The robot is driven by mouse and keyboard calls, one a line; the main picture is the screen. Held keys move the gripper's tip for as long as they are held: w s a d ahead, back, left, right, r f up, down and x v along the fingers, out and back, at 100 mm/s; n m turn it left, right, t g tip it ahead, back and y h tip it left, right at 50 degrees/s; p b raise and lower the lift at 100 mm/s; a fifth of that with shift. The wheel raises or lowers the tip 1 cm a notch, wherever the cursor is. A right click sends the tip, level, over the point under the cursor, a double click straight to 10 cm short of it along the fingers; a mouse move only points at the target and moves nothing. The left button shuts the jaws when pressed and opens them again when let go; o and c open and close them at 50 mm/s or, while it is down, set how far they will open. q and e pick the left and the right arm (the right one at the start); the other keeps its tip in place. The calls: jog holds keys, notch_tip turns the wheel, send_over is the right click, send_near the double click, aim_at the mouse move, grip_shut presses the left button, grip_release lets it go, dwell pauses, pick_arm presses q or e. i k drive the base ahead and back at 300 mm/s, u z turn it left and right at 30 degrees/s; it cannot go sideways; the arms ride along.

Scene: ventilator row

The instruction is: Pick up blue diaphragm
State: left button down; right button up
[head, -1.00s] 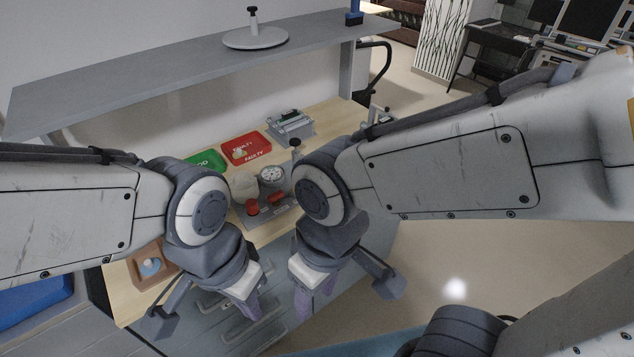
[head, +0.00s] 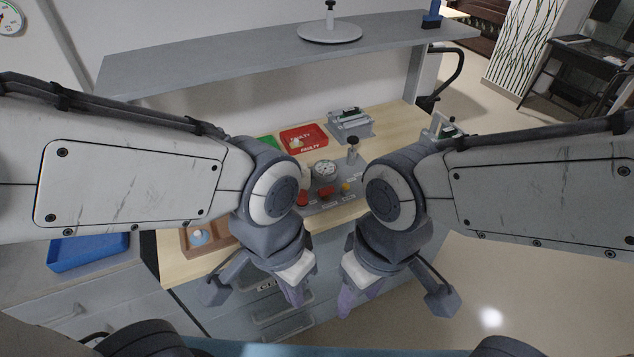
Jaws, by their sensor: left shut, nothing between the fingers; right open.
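A light-blue domed piece (head: 199,236), which looks like the blue diaphragm, sits in a brown wooden tray (head: 190,248) at the left front of the wooden bench. My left gripper (head: 295,297) is to the right of the tray, in front of the bench drawers. Its fingers are together and empty. My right gripper (head: 345,302) is further right, also in front of the bench and low. It is open and holds nothing. My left arm hides part of the bench beside the tray.
A grey panel with red knobs (head: 326,193) and a gauge (head: 325,169) stands mid-bench. Behind are a red FAULTY tray (head: 304,138), a partly hidden green tray (head: 267,143) and a grey fixture (head: 350,124). A shelf (head: 250,52) hangs above. A blue bin (head: 88,251) is at left.

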aim_at(199, 236)
jog(key=z, duration=2)
jog(key=k, duration=1.05)
jog(key=u, duration=1.3)
jog(key=i, duration=0.5)
